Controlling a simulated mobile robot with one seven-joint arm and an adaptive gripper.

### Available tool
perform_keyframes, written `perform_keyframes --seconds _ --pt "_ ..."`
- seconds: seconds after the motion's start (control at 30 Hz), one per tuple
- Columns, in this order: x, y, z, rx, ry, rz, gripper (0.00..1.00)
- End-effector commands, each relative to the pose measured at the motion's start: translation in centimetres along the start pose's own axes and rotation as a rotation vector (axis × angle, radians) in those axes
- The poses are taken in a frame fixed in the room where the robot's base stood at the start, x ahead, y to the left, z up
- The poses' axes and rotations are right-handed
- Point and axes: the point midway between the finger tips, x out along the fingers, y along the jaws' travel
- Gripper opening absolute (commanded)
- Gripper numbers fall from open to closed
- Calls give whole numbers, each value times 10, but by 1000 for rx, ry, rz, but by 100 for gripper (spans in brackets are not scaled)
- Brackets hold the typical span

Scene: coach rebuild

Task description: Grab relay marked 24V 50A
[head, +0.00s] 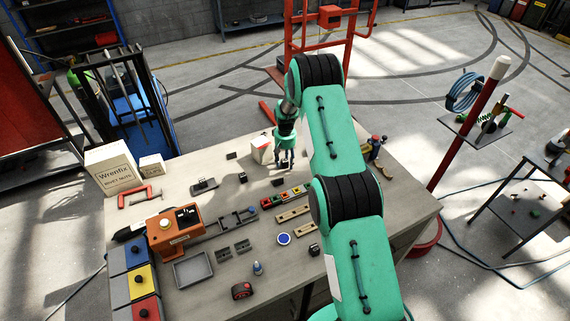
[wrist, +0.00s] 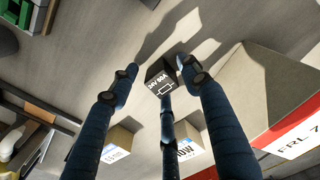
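The relay (wrist: 158,72) is a small black cube with white print that appears to read 24V 50A and a white symbol. It sits on the worktop (wrist: 75,75) in the wrist view. My gripper (wrist: 159,84) is open, with its blue fingers spread and pointing at the relay. One fingertip is on the left of it, one close to its right side, and one overlaps its lower part in the picture. I cannot tell whether any finger touches it. In the head view my gripper (head: 285,161) hangs low over the workbench (head: 205,220), and I cannot pick the relay out there.
A carton with a red band (wrist: 285,95) stands close right of the fingers in the wrist view. Smaller labelled cartons (wrist: 118,146) are nearby. In the head view an orange machine (head: 174,235), a grey tray (head: 193,269) and several small parts cover the front left.

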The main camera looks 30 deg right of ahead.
Motion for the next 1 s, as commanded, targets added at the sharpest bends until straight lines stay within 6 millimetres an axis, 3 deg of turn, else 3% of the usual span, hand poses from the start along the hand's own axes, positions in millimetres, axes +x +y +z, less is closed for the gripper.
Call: perform_keyframes --seconds 0.47,0.77,1.0 --pt "-13 0 -1 0 2 0 47" --pt "-40 0 0 0 2 0 47" --pt "-72 -1 1 0 2 0 47"
